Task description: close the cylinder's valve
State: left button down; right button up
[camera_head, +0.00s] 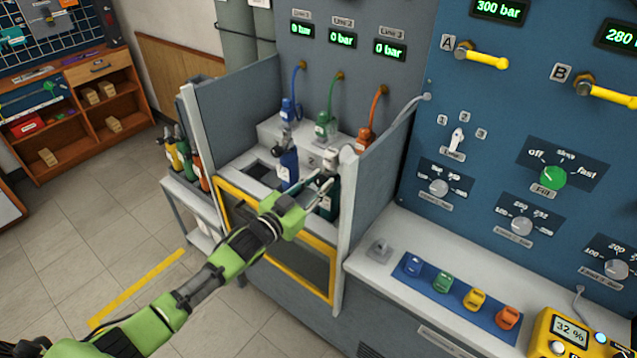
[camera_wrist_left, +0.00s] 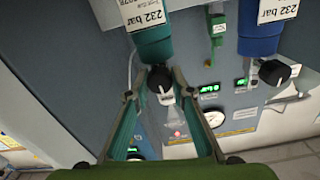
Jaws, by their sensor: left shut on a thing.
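My left gripper (camera_head: 322,182) reaches in from the left over the cabinet. In the left wrist view, which is inverted, its fingers (camera_wrist_left: 163,84) are shut on the black valve knob (camera_wrist_left: 160,80) of a teal cylinder (camera_wrist_left: 152,36) with a 232 bar label. In the head view this dark green cylinder (camera_head: 329,206) is partly hidden behind the gripper. A blue cylinder (camera_head: 289,170) stands to its left, apart from the gripper; it also shows in the wrist view (camera_wrist_left: 262,30). My right gripper is not in view.
The cabinet has grey side walls (camera_head: 357,205) and a yellow-framed front door (camera_head: 285,262). Blue, green and orange hoses hang behind the cylinders, ending in connectors such as the green one (camera_head: 322,128). Several other cylinders (camera_head: 186,158) stand in a rack at left.

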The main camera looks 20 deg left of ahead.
pick_arm(q)
jog(key=shift+m, duration=0.4)
jog(key=c, duration=1.8)
grip_release()
jog(key=shift+o, duration=0.2)
jog(key=v, duration=1.2)
